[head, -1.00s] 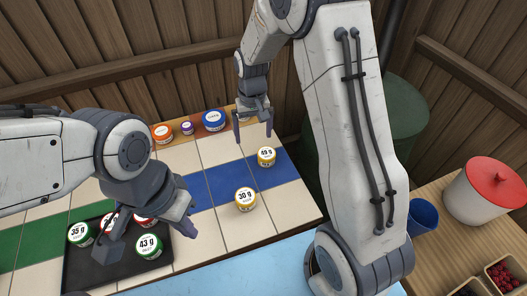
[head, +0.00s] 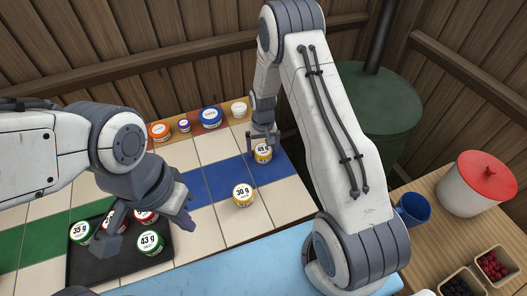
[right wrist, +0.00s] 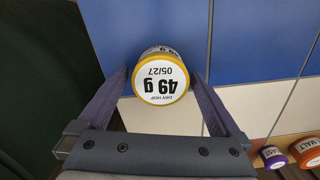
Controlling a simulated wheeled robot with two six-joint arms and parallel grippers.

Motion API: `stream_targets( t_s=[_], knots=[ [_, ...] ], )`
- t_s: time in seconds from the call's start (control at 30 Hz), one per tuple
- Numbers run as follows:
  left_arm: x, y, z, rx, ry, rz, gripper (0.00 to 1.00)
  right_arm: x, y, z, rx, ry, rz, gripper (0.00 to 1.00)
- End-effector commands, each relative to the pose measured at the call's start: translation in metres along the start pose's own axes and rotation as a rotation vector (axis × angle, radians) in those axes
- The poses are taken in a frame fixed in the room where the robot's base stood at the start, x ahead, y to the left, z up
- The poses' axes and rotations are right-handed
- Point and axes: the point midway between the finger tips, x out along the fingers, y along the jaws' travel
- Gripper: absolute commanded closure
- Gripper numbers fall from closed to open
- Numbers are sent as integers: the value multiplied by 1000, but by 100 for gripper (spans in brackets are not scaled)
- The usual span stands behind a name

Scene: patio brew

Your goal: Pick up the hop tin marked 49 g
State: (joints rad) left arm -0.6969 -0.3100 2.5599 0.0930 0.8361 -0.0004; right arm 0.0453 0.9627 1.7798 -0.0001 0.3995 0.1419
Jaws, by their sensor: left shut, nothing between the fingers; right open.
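The hop tin marked 49 g (head: 263,154) has a yellow band and a white lid. It stands upright on a blue tile; in the right wrist view its lid (right wrist: 161,84) shows its print upside down. My right gripper (head: 263,142) is open just over it, and the right wrist view shows one finger on each side of the tin. I cannot tell whether the fingers touch it.
A similar yellow tin marked 30 g (head: 243,195) stands nearer me. The tray holds tins marked 35 g (head: 80,232) and 43 g (head: 149,243), plus red-banded ones. An orange tin (head: 159,132), a purple tin (head: 184,125), a blue tin (head: 211,117) and a white tin (head: 239,108) line the back.

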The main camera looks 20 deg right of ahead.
Motion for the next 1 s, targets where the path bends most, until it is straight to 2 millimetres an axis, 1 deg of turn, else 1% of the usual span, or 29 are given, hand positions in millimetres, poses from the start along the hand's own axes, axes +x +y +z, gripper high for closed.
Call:
stream_targets(
  t_s=[0.1, 0.3, 0.37, 0.4, 0.47, 0.5, 0.53, 0.83, 1.0],
  knots=[
    [-1, 0, 0, 0, 0, 0, 100, 6, 0, 0, 0, 0, 0, 0],
    [-1, 0, 0, 0, 0, 0, 100, 7, 0, 0, 0, 1, 0, 0],
    [-1, 0, 0, 0, 0, 0, 100, 7, 0, 0, 0, 1, 0, 23],
    [-1, 0, 0, 0, 0, 0, 100, 7, 0, 0, 0, 1, 0, 38],
    [-1, 0, 0, 0, 0, 0, 100, 7, 0, 0, 0, 1, 0, 61],
    [-1, 0, 0, 0, 0, 0, 100, 7, 0, 0, 0, 1, 0, 76],
    [-1, 0, 0, 0, 0, 0, 100, 6, 0, 0, 0, 1, 0, 79],
    [0, 0, 0, 0, 0, 0, 100, 4, 0, 0, 0, 1, 0, 79],
    [4, 0, 0, 0, 0, 0, 100, -10, 0, -1, 0, 4, -1, 79]
  ],
)
